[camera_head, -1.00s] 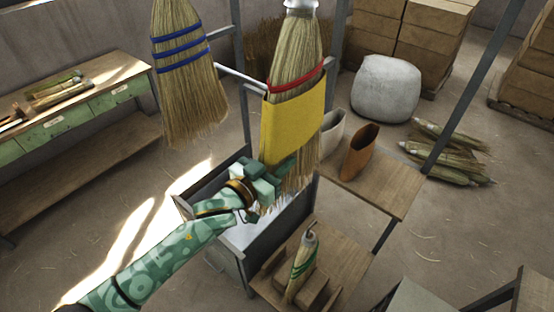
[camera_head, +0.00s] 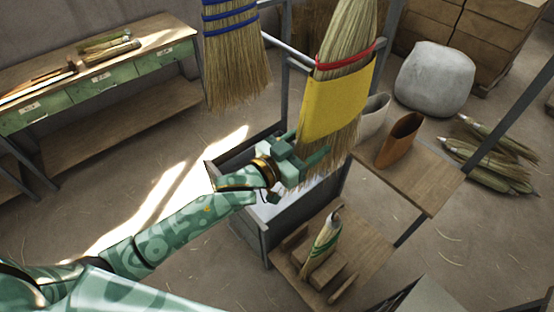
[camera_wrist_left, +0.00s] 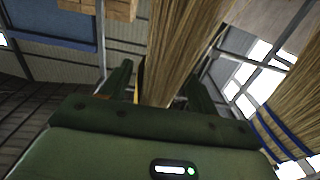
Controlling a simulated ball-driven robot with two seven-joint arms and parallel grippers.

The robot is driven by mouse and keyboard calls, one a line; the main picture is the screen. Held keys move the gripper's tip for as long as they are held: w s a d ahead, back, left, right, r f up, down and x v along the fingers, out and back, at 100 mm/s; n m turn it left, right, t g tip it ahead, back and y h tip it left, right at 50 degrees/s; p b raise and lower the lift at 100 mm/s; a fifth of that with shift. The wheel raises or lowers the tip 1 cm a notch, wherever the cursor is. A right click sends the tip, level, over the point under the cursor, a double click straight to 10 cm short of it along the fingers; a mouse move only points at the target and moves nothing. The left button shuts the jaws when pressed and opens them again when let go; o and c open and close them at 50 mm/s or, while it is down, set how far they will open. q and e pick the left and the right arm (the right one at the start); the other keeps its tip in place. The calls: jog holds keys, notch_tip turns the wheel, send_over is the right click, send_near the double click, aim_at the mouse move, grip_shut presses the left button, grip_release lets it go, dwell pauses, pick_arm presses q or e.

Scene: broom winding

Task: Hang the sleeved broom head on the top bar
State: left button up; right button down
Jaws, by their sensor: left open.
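The broom head with a yellow sleeve (camera_head: 336,106) and a red band hangs tilted in the head view, bristles down; its top is cut off by the frame. My left gripper (camera_head: 312,160) is open at its lower bristles, below the sleeve. In the left wrist view the bristles (camera_wrist_left: 185,50) rise between the two open fingers (camera_wrist_left: 160,85), with a sliver of yellow beside them. I cannot tell whether the fingers touch the straw. A metal bar (camera_head: 284,46) runs behind the broom. My right gripper is out of view.
A blue-banded broom (camera_head: 235,60) hangs to the left. A grey bin (camera_head: 262,225) stands below my gripper. Orange (camera_head: 400,140) and pale sleeves (camera_head: 371,117) stand on a wooden shelf (camera_head: 425,180). A small green-banded broom (camera_head: 322,242) rests on a lower shelf.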

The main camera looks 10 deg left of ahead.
pick_arm(q)
jog(key=b+v, duration=0.2)
jog(key=v, duration=1.1)
jog(key=w+a+f+g+y+b, duration=0.1)
jog(key=a+f+y, duration=0.3)
jog(key=f, duration=0.7)
jog(key=w+a+f+g+y+b, duration=0.1)
jog(key=a+f+y, duration=0.1)
jog(key=a+f, duration=0.65)
jog(key=s+a+f+g+y+b, duration=0.1)
jog(key=s+a+f+b, duration=0.15)
jog(key=f, duration=0.55)
jog(key=s+a+f+n+g+y+b, duration=0.1)
jog(key=s+f, duration=0.2)
jog(key=f, duration=0.5)
jog(key=s+a+f+g+y+b, duration=0.1)
jog(key=s+f+g+b, duration=0.1)
jog(key=f, duration=0.5)
jog(key=s+a+f+n+g+y+b, duration=0.15)
jog(key=s+f+g+b, duration=0.3)
jog(key=s+f, duration=1.2)
jog(key=s+d+f+g+b, duration=0.1)
jog(key=s+d+f+b, duration=0.2)
jog(key=s+f, duration=0.3)
jog(key=s+d+f+g+b, duration=0.2)
jog(key=s+f+b, duration=0.2)
jog(key=s+f, duration=0.3)
jog(key=shift+s+d+n+b, duration=0.35)
jog(key=shift+s+n, duration=0.05)
jog(key=shift+n, duration=0.05)
